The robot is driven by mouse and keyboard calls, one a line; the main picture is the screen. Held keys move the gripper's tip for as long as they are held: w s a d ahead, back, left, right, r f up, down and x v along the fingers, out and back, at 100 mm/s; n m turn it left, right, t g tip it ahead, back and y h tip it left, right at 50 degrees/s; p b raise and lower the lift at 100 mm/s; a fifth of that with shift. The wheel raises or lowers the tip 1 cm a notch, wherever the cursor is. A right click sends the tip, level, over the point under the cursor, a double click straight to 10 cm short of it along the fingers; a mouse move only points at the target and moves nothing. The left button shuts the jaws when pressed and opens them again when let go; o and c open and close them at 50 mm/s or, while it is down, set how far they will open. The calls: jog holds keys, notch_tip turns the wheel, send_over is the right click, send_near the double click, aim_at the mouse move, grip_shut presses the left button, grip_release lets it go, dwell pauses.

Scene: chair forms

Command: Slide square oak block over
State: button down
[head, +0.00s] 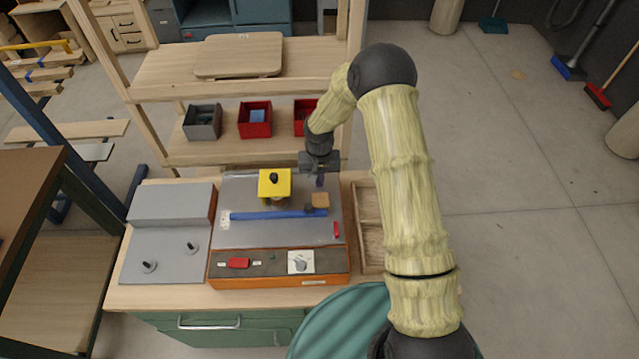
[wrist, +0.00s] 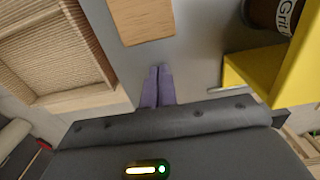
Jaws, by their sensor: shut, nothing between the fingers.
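The square oak block (head: 320,199) is a small tan block on the grey top of the machine (head: 235,190), right of the yellow part (head: 275,182). A small dark piece sits at its lower left. My gripper (head: 320,183) is just behind the block, pointing down. In the wrist view the oak block (wrist: 142,20) shows at the top, cut off by the frame edge. My gripper's purple fingers (wrist: 158,72) are together and empty, with a gap between their tips and the block. The height of the tips above the surface is hard to tell.
A blue bar (head: 265,215) lies across the machine top in front of the block. A small red piece (head: 336,229) is at the right edge. An open wooden tray (head: 369,222) stands right of the machine. Red and grey bins (head: 255,131) stand on the shelf behind.

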jog(key=shift+w+r+b, duration=0.4)
jog(key=shift+w+r, duration=0.3)
jog(key=shift+w, duration=0.05)
notch_tip(320, 180, up, 9)
jog(key=b, duration=0.1)
jog(key=shift+s+f+b, duration=0.15)
jog(key=shift+s+b, duration=0.15)
jog(key=shift+b, duration=0.1)
jog(key=s+d+r+t, duration=0.1)
jog(key=s+d+r, duration=0.2)
jog(key=s, duration=0.4)
jog(key=s+d+r, duration=0.3)
jog(key=s+d, duration=0.2)
jog(key=s, duration=0.3)
jog(key=s+d+r+t, duration=0.1)
jog(key=s+d+r, duration=0.2)
jog(key=s, duration=0.4)
jog(key=shift+s+d+r+t, duration=0.2)
jog(key=shift+d+t, duration=0.1)
jog(key=shift+d, duration=0.35)
jog(key=shift+w, duration=0.1)
